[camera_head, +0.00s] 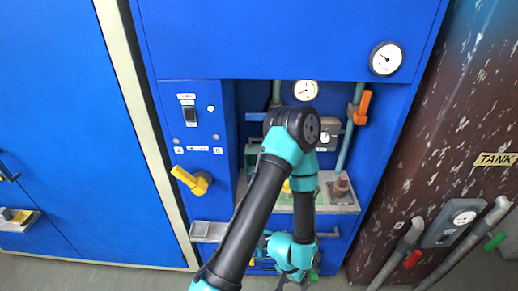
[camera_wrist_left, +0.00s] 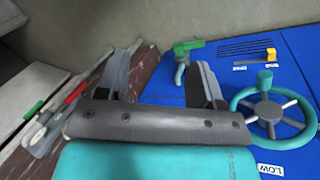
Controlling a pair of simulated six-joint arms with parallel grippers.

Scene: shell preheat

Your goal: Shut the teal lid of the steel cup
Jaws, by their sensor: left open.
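I cannot make out the steel cup or its teal lid in either view; my arm covers much of the middle of the blue panel in the head view. My left gripper (camera_head: 292,281) points down at the bottom of the head view, small and partly hidden by my arm. In the left wrist view its two fingers (camera_wrist_left: 172,58) stand apart with nothing between them. A green-handled tap (camera_wrist_left: 188,47) shows beyond the right finger. My right gripper does not show.
A teal handwheel (camera_wrist_left: 270,112) sits right of the fingers, near a yellow-tipped lever (camera_wrist_left: 270,54). A recessed shelf (camera_head: 336,206) holds a brown fitting (camera_head: 341,187). A yellow handle (camera_head: 192,181) sticks out at left. A rusty tank (camera_head: 440,140) with pipes stands at right.

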